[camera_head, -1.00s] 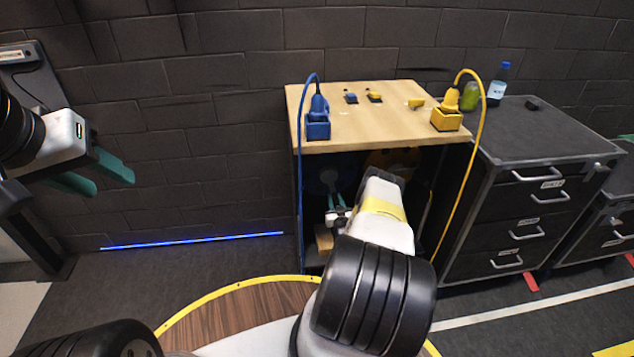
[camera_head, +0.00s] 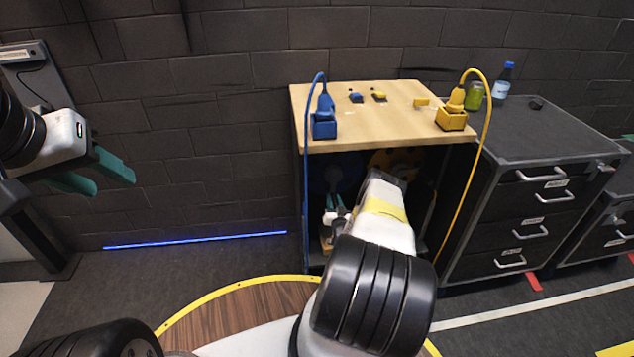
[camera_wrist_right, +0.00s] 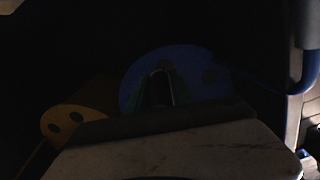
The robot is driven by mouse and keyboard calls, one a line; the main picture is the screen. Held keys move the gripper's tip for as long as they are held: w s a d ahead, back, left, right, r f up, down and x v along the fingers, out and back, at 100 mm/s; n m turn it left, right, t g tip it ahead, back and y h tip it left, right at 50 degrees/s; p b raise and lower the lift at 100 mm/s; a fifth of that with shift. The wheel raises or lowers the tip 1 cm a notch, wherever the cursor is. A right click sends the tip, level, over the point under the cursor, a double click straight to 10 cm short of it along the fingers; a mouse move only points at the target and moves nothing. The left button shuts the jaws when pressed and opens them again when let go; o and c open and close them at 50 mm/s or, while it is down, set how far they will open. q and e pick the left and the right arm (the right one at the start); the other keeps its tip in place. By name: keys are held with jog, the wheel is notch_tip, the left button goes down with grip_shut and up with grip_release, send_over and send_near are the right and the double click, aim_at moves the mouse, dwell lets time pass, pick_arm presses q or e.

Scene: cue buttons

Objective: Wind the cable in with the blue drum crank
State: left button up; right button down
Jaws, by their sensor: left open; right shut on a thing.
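The blue drum (camera_wrist_right: 195,75) is inside the dark cabinet under the wooden top; it shows dimly in the right wrist view, and as a dark blue shape in the head view (camera_head: 335,170). My right gripper (camera_wrist_right: 160,90) is in front of the drum, shut on what looks like its crank, which is mostly hidden in shadow. In the head view my right gripper (camera_head: 334,202) reaches into the cabinet. The blue cable (camera_head: 306,150) runs from the blue plug (camera_head: 325,103) down the cabinet's left side. My left gripper (camera_head: 100,175) is open and empty at the far left.
The yellow drum (camera_wrist_right: 75,125) is beside the blue one. A yellow plug (camera_head: 455,103) with its yellow cable (camera_head: 476,165) stands on the wooden top (camera_head: 385,128). A grey drawer cabinet (camera_head: 540,135) is at the right. A bottle (camera_head: 504,82) stands behind.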

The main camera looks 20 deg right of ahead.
jog(key=w+a+r+m, duration=0.1)
jog(key=a+r+m, duration=0.5)
jog(key=m, duration=0.7)
jog(key=shift+w+a+m, duration=0.3)
jog(key=shift+w+a, duration=0.1)
jog(key=shift+a, duration=0.5)
jog(key=c, duration=1.2)
grip_release()
jog(key=shift+r, duration=0.1)
jog(key=v, duration=0.7)
jog(key=shift+s, duration=0.4)
